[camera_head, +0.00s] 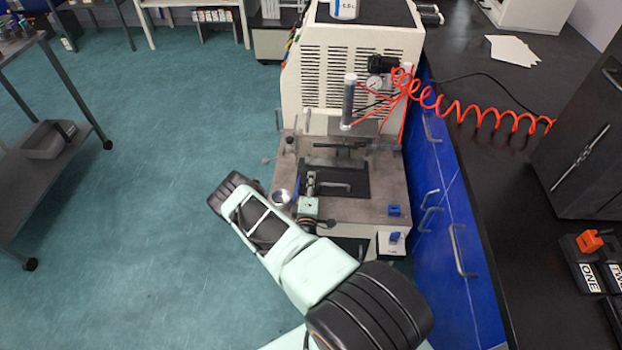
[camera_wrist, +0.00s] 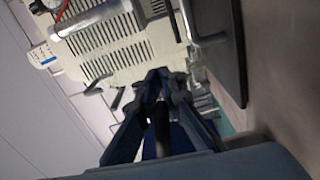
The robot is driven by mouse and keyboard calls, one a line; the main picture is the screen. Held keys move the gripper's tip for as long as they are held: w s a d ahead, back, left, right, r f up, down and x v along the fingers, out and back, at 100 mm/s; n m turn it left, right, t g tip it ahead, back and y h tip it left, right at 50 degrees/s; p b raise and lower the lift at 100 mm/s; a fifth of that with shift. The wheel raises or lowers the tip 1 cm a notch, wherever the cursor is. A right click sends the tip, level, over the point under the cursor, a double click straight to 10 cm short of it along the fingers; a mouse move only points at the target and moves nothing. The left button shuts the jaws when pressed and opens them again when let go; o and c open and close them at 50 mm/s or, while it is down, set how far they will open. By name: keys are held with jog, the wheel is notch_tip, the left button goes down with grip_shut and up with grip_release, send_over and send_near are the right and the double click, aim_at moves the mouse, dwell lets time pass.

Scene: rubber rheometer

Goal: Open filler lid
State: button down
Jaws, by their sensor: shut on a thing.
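The rheometer (camera_head: 352,70) is a beige vented machine with a metal work deck (camera_head: 375,208) at its front. A dark plate or recess (camera_head: 345,180) lies in the middle of the deck. In the wrist view my gripper (camera_wrist: 160,82) has its blue fingers closed around a slim dark handle (camera_wrist: 162,128). I cannot tell from this view whether that handle belongs to the filler lid. In the head view my arm reaches across the deck's front left, and the fingers and their contact are mostly hidden. The lid itself cannot be made out clearly.
A vertical metal cylinder (camera_head: 349,100) stands over the deck, with a pressure gauge (camera_head: 375,82) and a coiled orange hose (camera_head: 480,116) to its right. Blue cabinet fronts with handles (camera_head: 430,200) lie right of the deck.

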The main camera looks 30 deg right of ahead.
jog(key=c, duration=2.1)
grip_release()
jog(key=shift+f, duration=0.1)
jog(key=shift+s+a, duration=0.1)
jog(key=v, duration=1.2)
